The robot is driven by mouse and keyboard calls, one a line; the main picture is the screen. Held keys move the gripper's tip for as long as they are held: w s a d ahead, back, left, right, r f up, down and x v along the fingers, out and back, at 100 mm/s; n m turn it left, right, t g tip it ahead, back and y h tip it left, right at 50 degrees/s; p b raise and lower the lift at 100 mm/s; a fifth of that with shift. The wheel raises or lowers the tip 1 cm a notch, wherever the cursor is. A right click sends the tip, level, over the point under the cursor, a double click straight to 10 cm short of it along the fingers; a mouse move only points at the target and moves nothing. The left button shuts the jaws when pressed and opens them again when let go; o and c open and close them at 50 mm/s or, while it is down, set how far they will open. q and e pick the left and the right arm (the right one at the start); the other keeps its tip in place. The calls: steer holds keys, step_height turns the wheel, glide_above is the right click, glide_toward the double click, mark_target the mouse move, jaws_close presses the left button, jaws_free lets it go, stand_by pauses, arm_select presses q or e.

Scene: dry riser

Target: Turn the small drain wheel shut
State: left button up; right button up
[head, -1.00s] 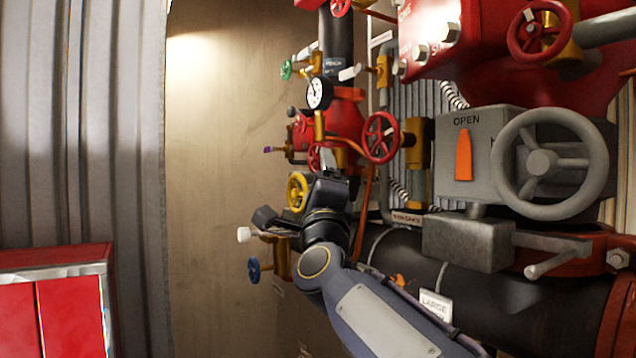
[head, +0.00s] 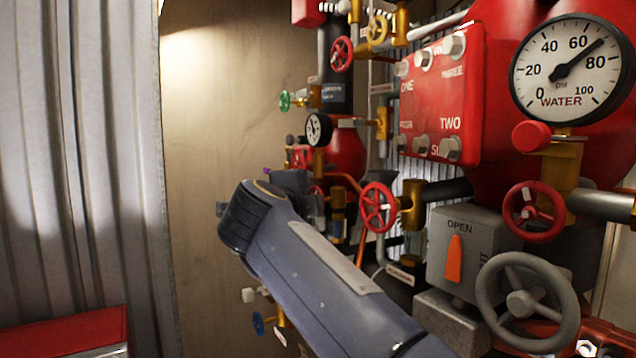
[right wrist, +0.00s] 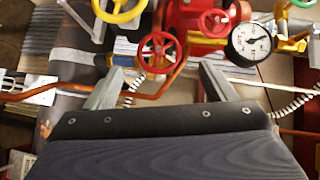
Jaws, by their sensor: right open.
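Several small handwheels show, and I cannot read which one is the drain wheel. In the head view a red wheel (head: 377,207) sits right of my arm, and a blue wheel (head: 258,324) is low on the left. In the right wrist view a red wheel (right wrist: 158,50) lies beyond the gap between my fingers, with a yellow wheel (right wrist: 120,8) up left and another red wheel (right wrist: 213,22) up right. My right gripper (right wrist: 160,72) is open and empty, its fingers apart from the wheels. In the head view my forearm largely hides it. My left gripper is out of view.
A grey box marked OPEN (head: 470,255) with a large grey wheel (head: 528,300) stands at right. A water gauge (head: 570,70) and red panel (head: 440,95) are above. A small gauge (right wrist: 250,42) and orange pipes crowd the wrist view. The tan wall (head: 210,130) is bare.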

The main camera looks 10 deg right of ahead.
steer(key=p+x, duration=0.2)
steer(key=x, duration=0.5)
steer(key=shift+w+d+f, duration=0.15)
steer(key=shift+w+d, duration=0.05)
steer(key=shift+w, duration=0.15)
steer(key=c, duration=1)
steer(key=shift+f, duration=0.15)
